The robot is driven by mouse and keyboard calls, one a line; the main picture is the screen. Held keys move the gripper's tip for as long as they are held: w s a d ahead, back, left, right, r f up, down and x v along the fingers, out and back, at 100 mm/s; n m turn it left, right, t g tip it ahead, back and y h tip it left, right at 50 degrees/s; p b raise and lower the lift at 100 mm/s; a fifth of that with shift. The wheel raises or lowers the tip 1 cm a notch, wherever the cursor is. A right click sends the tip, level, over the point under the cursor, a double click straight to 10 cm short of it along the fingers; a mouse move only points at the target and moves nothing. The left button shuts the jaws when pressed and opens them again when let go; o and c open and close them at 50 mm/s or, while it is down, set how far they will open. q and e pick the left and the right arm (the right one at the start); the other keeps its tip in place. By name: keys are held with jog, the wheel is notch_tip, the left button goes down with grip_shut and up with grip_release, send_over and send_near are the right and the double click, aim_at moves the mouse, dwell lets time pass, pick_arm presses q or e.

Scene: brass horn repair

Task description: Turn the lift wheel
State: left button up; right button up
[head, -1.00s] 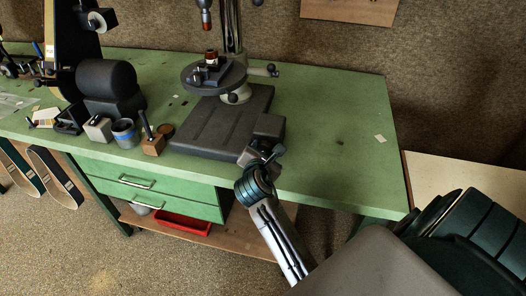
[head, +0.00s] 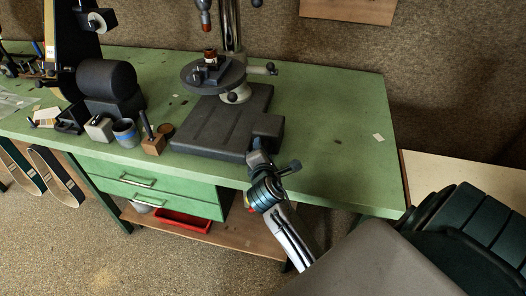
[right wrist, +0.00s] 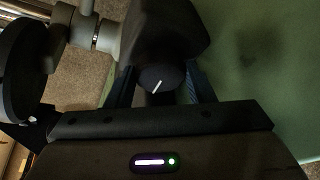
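A dark round knob with a white line (right wrist: 160,79), which I take for the lift wheel, faces my camera in the right wrist view. It is at the front of a dark block (head: 268,126) on the drill press base (head: 215,130). In the head view my own gripper covers it. My right gripper (right wrist: 161,84) has one finger on each side of the knob. The fingers look close to its rim, but I cannot tell whether they touch it. In the head view my right gripper (head: 274,166) is at the bench's front edge. My left gripper is out of view.
The green bench top (head: 335,115) is mostly clear to the right.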

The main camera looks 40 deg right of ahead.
jog(key=o, duration=0.4)
jog(key=shift+c, duration=0.2)
